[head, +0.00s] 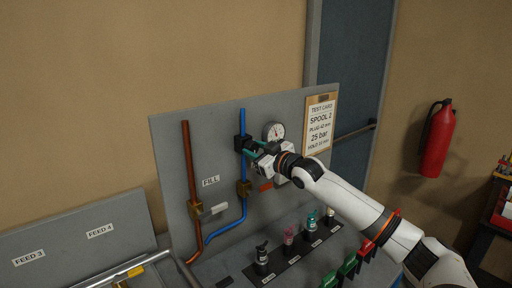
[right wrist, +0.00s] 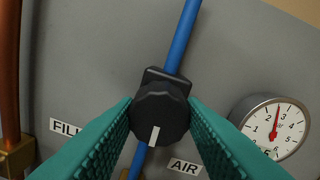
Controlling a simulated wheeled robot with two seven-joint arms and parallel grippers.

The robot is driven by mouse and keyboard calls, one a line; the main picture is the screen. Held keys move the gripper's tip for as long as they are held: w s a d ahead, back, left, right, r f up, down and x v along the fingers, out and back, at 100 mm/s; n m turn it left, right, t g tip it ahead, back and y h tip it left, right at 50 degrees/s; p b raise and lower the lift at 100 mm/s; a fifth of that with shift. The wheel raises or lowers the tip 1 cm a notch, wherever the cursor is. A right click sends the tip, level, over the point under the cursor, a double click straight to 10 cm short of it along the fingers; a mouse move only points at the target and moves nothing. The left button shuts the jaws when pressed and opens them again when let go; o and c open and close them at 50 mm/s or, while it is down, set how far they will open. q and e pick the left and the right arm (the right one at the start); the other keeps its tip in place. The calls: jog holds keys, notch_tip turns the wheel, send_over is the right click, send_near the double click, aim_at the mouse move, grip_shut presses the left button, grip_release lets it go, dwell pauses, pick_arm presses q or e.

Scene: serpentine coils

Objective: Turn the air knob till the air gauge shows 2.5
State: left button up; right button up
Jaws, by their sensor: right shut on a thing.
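The black air knob (right wrist: 160,118) sits on the blue pipe (right wrist: 180,38), above the AIR label (right wrist: 184,167). Its white mark points down in the right wrist view. My right gripper (right wrist: 161,104) has its green fingers on both sides of the knob and is shut on it. In the head view the right gripper (head: 252,150) partly hides the knob. The round white air gauge (right wrist: 275,128) is right of the knob, its red needle pointing up between 2 and 3. The gauge also shows in the head view (head: 273,131), too small to read. My left gripper is out of view.
A copper pipe (head: 188,165) and a FILL label (head: 210,182) are left of the blue pipe. Several small fittings stand on a dark strip (head: 297,252) below. A test card (head: 320,125) is at the panel's right; a red extinguisher (head: 437,140) hangs beyond.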

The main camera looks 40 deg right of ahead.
jog(key=shift+r+n+p, duration=0.1)
jog(key=shift+n+p, duration=0.3)
jog(key=shift+n, duration=0.4)
jog(key=o, duration=1)
jog(key=shift+s+d+f+b, duration=0.1)
jog(key=shift+s+f+b, duration=0.2)
jog(key=shift+s, duration=0.1)
jog(key=shift+s+d+r+b, duration=0.1)
jog(key=shift+s+d+b, duration=0.1)
jog(key=shift+s+b, duration=1.35)
jog(key=shift+s+d+r+b, duration=0.15)
jog(key=shift+s+b, duration=0.7)
jog(key=shift+s, duration=1.25)
jog(key=shift+s+d+r+b, duration=0.1)
jog(key=shift+s+d+b, duration=0.1)
jog(key=shift+s+b, duration=1.35)
